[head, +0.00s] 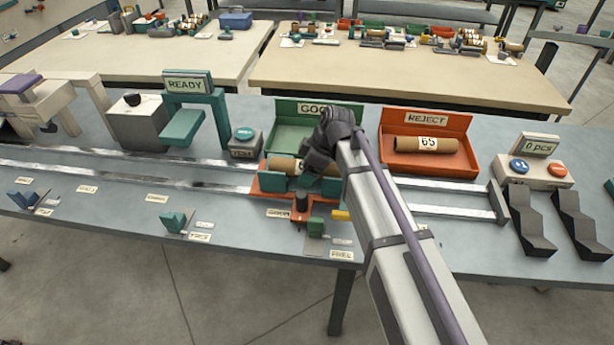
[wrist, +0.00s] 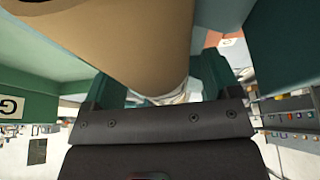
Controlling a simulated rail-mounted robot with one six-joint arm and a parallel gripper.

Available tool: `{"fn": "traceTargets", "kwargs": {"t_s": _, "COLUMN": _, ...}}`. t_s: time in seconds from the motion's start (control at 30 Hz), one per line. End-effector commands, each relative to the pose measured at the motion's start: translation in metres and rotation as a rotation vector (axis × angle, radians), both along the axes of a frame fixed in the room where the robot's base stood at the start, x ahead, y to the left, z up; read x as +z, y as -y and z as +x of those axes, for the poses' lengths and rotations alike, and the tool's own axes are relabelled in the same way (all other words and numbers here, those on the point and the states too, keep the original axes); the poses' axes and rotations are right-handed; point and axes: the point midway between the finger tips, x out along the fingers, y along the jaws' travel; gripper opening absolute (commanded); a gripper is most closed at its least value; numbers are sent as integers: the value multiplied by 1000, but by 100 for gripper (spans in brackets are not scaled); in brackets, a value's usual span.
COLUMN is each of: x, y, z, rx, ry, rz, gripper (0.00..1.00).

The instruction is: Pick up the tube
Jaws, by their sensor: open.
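A brown cardboard tube (head: 283,164) lies across the orange and teal carriage (head: 270,187) on the rails, in front of the green GOOD bin (head: 292,130). My gripper (head: 312,168) is over its right part and hides some of it and its label. In the wrist view the tube (wrist: 130,35) fills the upper middle, very close, and my gripper (wrist: 160,95) is open with teal pieces at both sides. I cannot tell whether the fingers touch the tube. A second brown tube (head: 425,144), labelled 65, lies in the orange REJECT bin (head: 458,125).
A READY sign stand (head: 188,84) and a grey box (head: 138,122) are at left. A counter (head: 540,145) reading 0 pcs and black angled blocks (head: 530,220) are at right. Metal rails (head: 120,170) run along the bench. Cluttered benches stand behind.

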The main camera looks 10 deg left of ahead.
Motion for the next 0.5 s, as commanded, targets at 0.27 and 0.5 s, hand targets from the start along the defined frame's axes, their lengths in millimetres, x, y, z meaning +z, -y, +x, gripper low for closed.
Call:
{"fn": "traceTargets", "kwargs": {"t_s": 0.27, "x": 2, "y": 0, "z": 0, "rx": 0, "ry": 0, "rz": 0, "gripper": 65}}
{"fn": "traceTargets", "kwargs": {"t_s": 0.5, "x": 2, "y": 0, "z": 0, "rx": 0, "ry": 0, "rz": 0, "gripper": 42}}
